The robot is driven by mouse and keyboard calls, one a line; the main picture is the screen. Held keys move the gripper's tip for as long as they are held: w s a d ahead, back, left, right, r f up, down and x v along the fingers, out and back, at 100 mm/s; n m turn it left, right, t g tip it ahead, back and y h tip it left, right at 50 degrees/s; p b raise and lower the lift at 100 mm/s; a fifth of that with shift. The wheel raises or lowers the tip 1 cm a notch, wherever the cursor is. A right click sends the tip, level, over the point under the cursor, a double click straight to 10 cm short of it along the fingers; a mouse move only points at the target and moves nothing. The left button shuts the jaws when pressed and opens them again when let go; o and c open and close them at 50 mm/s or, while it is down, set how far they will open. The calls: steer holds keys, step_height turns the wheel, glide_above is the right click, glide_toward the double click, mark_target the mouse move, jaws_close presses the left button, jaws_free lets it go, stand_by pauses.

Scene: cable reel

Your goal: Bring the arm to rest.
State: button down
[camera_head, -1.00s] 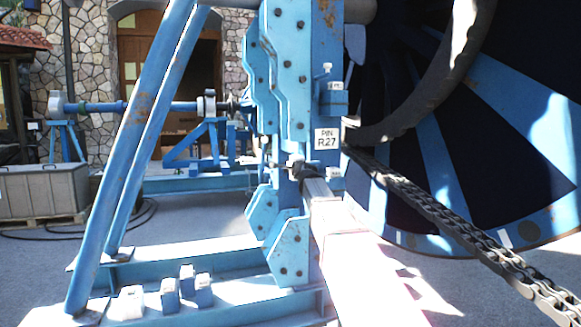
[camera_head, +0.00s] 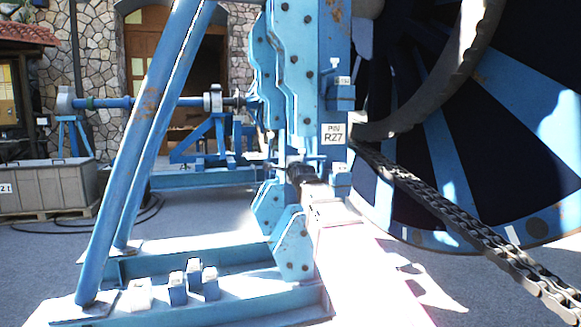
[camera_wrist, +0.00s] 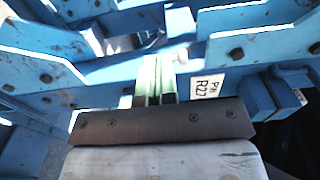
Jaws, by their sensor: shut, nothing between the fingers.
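My arm (camera_head: 355,265) reaches forward from the lower right of the head view, washed out by bright light. My gripper (camera_head: 297,168) is at its far end, small and dark, in front of the blue reel stand (camera_head: 300,75). In the wrist view the two fingers (camera_wrist: 154,80) are pressed together, with nothing between them. They point at the blue bolted plates (camera_wrist: 110,75), and the PIN R27 label (camera_wrist: 208,86) is just to their right. Whether the fingertips touch the stand cannot be told.
A large blue and dark reel (camera_head: 500,130) fills the right, with a heavy chain (camera_head: 450,215) running along it. Sloping blue struts (camera_head: 140,165) and a base beam (camera_head: 225,300) stand left. A grey crate (camera_head: 48,188) is farther left. Open paving lies between.

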steer(key=s+d+f+n+g+h, duration=0.1)
steer(key=s+d+f+n+g, duration=0.2)
steer(key=f, duration=0.8)
steer(key=s+d+f+n+g+h, duration=0.15)
steer(key=d+f, duration=0.25)
steer(key=f, duration=0.6)
steer(key=s+d+f+n+g+h, duration=0.1)
steer(key=s+d+f+n+g, duration=0.2)
steer(key=f, duration=0.8)
steer(key=s+d+f+n+g+h, duration=0.1)
steer(key=s+d+f+n+g, duration=0.2)
steer(key=s+f, duration=0.7)
steer(key=s+d+f+n+g, duration=0.4)
steer(key=s+d+f+g, duration=0.2)
steer(key=f, duration=0.5)
steer(key=s+d, duration=0.2)
steer(key=s, duration=0.1)
steer(key=shift+s+f+g+h, duration=0.35)
